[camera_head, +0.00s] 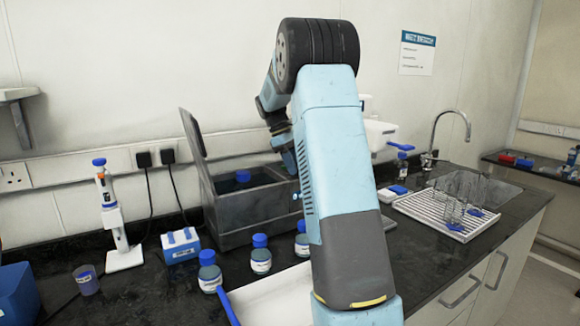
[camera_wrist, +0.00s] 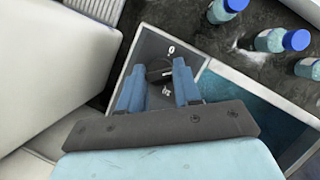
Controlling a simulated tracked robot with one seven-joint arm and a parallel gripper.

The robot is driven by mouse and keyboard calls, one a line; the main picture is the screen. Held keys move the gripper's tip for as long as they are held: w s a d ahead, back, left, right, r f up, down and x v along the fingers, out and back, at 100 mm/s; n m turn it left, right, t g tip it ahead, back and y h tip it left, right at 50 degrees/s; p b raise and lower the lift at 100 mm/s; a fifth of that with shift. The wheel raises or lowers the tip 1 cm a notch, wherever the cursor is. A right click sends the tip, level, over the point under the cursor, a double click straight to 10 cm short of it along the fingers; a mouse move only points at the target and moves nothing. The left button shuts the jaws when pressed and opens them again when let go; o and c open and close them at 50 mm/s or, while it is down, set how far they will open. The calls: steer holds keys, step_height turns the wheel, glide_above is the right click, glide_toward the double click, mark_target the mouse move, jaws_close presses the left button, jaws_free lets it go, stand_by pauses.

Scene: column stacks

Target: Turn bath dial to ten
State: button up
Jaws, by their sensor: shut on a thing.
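In the wrist view the bath's dark control panel (camera_wrist: 150,45) has white marks, one looking like a 0. The dial (camera_wrist: 158,72) is a small dark knob on this panel, partly hidden by the fingers. My gripper (camera_wrist: 158,82) has its two blue fingers on either side of the dial and is shut on it.
Several blue-capped bottles (camera_head: 261,256) stand in front of the bath, also in the wrist view (camera_wrist: 270,40). A blue-and-white block (camera_head: 181,245) and a pipette stand (camera_head: 124,257) are to the left. A drying rack (camera_head: 440,212) with glassware and a sink are to the right.

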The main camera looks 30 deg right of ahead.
steer(key=m, duration=0.1)
steer(key=m+y, duration=0.1)
steer(key=m, duration=0.2)
steer(key=shift+d+f+m+g+y, duration=0.1)
steer(key=shift+d+m+g+y, duration=0.2)
steer(key=shift+m+g, duration=0.1)
steer(key=m+y, duration=0.1)
steer(key=m, duration=0.3)
steer(key=shift+y, duration=0.3)
steer(key=m+y, duration=0.1)
steer(key=m, duration=0.3)
steer(key=shift+d+y, duration=0.1)
steer(key=shift+y, duration=0.2)
steer(key=shift+s+m+t+y, duration=0.1)
steer(key=shift+m+t+y, duration=0.45)
steer(key=shift+m, duration=1.15)
steer(key=shift+f+m, duration=0.1)
steer(key=shift+m, duration=0.4)
steer(key=o, duration=1)
steer(key=shift+o, duration=0.2)
